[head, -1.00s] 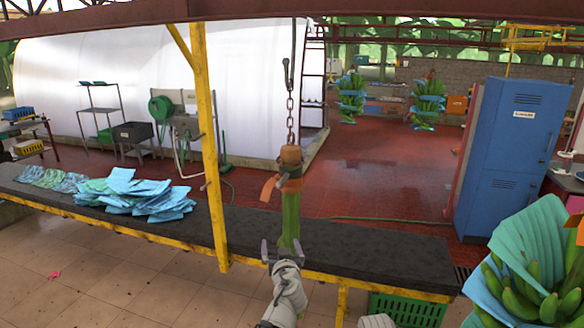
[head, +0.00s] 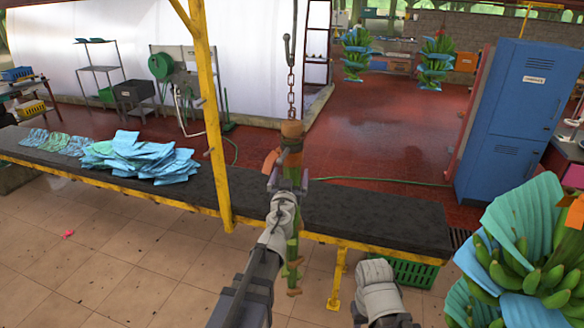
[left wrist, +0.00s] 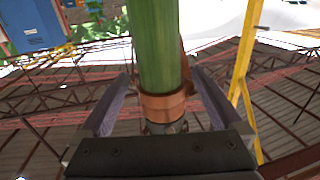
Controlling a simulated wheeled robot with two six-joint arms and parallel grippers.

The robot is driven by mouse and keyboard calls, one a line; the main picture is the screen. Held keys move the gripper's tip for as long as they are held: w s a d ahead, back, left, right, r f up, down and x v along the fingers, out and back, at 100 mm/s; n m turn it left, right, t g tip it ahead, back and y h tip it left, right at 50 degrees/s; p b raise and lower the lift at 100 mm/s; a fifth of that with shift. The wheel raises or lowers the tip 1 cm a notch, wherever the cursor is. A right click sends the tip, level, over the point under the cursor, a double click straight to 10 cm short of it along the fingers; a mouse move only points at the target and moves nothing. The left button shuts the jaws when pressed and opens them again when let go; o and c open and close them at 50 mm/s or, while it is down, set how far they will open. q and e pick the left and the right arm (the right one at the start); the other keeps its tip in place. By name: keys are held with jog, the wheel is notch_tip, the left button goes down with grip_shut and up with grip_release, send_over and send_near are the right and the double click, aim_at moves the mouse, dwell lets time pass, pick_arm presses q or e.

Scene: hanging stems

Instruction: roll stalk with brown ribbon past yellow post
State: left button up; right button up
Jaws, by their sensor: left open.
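A green stalk (head: 293,248) hangs upright from a chain and hook, with a brown band (head: 291,131) at its top and a brown ribbon (head: 270,160) hanging off its left side. My left gripper (head: 288,182) is at the upper stalk, just below the band, and hides part of it. In the left wrist view its open jaws (left wrist: 160,105) stand on either side of the stalk (left wrist: 160,45) and the brown band (left wrist: 163,106), with gaps showing. The yellow post (head: 209,120) stands left of the stalk; it also shows in the left wrist view (left wrist: 241,70). My right arm's pale wrist is at lower centre-right; its jaws cannot be made out.
A dark bench (head: 375,220) with a yellow frame runs behind the stalk. Blue sheets (head: 150,160) lie on its left part. A banana bunch with blue sheets (head: 520,255) hangs at the right, before a blue locker (head: 515,125).

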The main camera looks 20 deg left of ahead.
pick_arm(q)
jog(key=w, duration=0.4)
jog(key=shift+w+a, duration=0.2)
jog(key=shift+a, duration=0.15)
jog(key=shift+s, duration=0.1)
jog(key=shift+c, duration=0.2)
grip_shut()
